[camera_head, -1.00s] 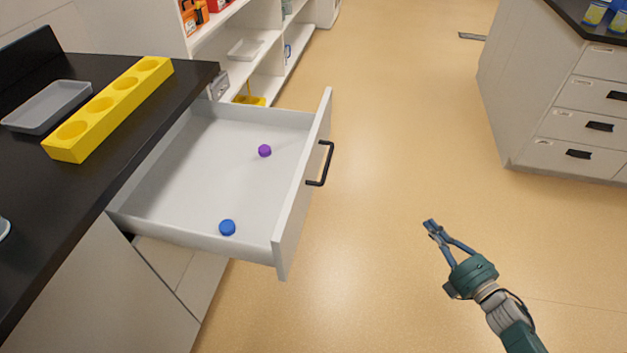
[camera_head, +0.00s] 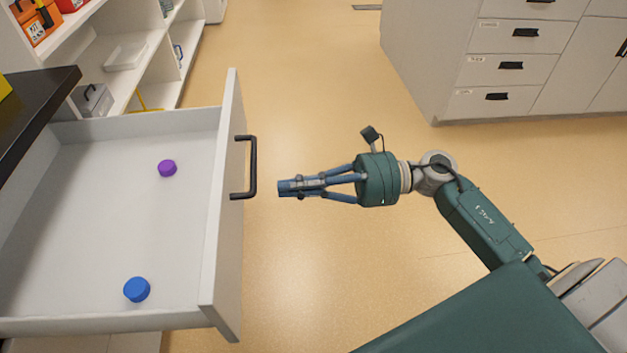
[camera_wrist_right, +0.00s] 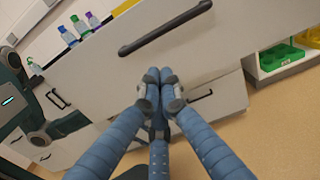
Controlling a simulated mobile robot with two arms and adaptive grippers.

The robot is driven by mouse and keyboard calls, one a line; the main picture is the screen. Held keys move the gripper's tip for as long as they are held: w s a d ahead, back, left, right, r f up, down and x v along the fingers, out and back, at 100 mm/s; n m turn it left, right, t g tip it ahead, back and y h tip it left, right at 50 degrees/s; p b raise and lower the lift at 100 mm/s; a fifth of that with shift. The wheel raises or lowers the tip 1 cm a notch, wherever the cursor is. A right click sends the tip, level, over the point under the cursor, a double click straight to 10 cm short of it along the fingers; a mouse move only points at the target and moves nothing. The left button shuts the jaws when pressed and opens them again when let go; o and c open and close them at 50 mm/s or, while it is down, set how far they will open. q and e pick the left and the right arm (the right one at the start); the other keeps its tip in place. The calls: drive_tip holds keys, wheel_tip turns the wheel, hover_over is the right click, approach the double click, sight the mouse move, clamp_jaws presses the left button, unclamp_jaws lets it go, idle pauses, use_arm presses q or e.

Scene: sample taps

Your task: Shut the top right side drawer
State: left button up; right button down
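The open drawer (camera_head: 225,215) sticks out from the counter on the left of the head view. Its black handle (camera_head: 251,167) is on the front face, and the handle also shows in the right wrist view (camera_wrist_right: 165,29). A purple cap (camera_head: 167,168) and a blue cap (camera_head: 137,289) lie inside on the drawer floor. My right gripper (camera_head: 284,188) points at the drawer front, a short gap right of the handle. Its fingertips are together and hold nothing; they also show in the right wrist view (camera_wrist_right: 158,78). My left gripper is not identifiable in the head view.
The black counter top (camera_head: 40,100) is at the left. White shelves (camera_head: 130,65) with boxes stand behind the drawer. A cabinet (camera_head: 500,60) with several drawers is at the back right. The floor (camera_head: 300,80) between is clear.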

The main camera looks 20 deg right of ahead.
sight(253, 191)
use_arm(q)
wheel_tip(253, 191, down, 3)
drive_tip(key=shift+s+r+p, duration=0.1)
drive_tip(key=shift+p, duration=0.2)
use_arm(e)
drive_tip(key=x, duration=0.7)
